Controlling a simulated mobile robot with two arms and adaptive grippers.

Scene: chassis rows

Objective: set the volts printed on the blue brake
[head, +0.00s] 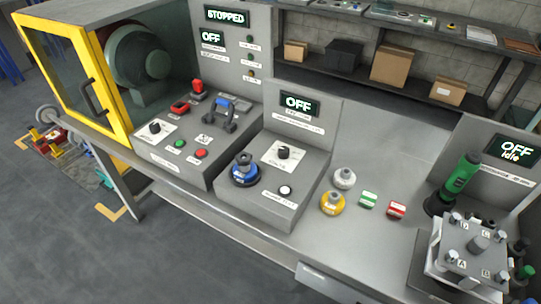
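The blue brake (245,172) is a round blue unit with a dark top, sitting at the left of the grey middle console (268,205). A small white label is on its front, too small to read. A black knob (284,152) sits on a white dial plate, with markings too small to read. The console's display (299,104) shows OFF in light letters. A white push button (286,190) is on the console's front right. Neither of my grippers is in view.
A yellow unit (332,203), a silver one (344,178), a green block (368,199) and a red block (396,210) stand on the bench right of the console. A green tool (460,178) stands upright behind a fixture (470,250). The yellow-framed machine (120,95) reads STOPPED.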

